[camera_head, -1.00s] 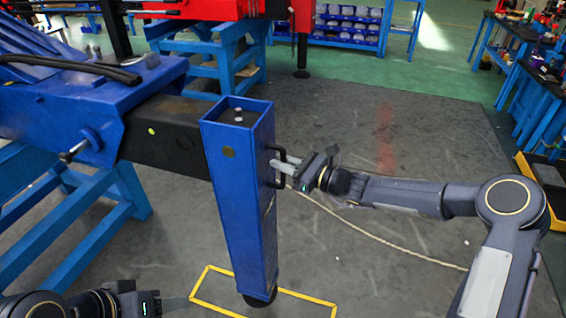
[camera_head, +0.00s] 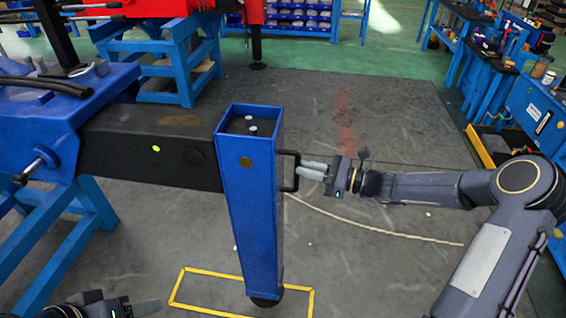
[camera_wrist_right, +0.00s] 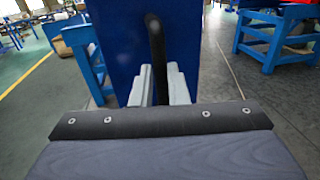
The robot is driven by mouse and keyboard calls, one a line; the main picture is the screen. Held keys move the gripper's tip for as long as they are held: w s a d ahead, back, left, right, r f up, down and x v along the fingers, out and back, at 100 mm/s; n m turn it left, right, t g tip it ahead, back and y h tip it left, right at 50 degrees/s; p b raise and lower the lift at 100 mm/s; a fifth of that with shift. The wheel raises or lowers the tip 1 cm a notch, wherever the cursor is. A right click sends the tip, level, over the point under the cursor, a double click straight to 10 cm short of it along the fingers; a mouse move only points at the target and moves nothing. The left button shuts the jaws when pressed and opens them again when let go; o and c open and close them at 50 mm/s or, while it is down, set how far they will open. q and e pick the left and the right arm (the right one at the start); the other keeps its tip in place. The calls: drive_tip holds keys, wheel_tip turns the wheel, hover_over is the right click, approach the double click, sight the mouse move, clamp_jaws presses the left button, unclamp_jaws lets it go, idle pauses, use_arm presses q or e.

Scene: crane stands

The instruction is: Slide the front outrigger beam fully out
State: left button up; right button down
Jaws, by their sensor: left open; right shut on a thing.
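The front outrigger beam (camera_head: 150,147) is a black box section coming out of the blue housing (camera_head: 45,118) at the left. A good length of it shows, with a yellow-green dot on its side. At its end stands the upright blue leg (camera_head: 250,205) with a black foot near the floor. A black handle (camera_head: 296,172) is on the leg's right side. My right gripper (camera_head: 306,171) is shut on the handle; in the wrist view the dark handle bar (camera_wrist_right: 157,60) stands between its fingers. My left gripper (camera_head: 140,306) is open and empty at the bottom left.
A yellow floor outline (camera_head: 175,292) surrounds the spot below the leg. Blue stands (camera_head: 60,245) carry the housing at left. A blue workbench (camera_head: 540,110) and a yellow-edged tray (camera_head: 480,147) are at right. A rope (camera_head: 370,232) lies on the mat. Floor right of the leg is mostly clear.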

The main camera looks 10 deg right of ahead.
drive_tip(key=d, duration=0.3)
drive_tip(key=shift+s+d+r, duration=0.1)
drive_tip(key=shift+d, duration=0.05)
drive_tip(key=c, duration=1.8)
unclamp_jaws()
drive_tip(key=shift+s+d, duration=0.15)
drive_tip(key=shift+d, duration=0.05)
drive_tip(key=shift+o, duration=1.1)
drive_tip(key=shift+a, duration=0.1)
drive_tip(key=shift+o, duration=0.5)
drive_tip(key=shift+a+f, duration=0.2)
drive_tip(key=shift+a, duration=0.05)
drive_tip(key=b+v, duration=0.1)
drive_tip(key=v, duration=0.5)
drive_tip(key=shift+s, duration=0.3)
drive_tip(key=shift+d, duration=0.15)
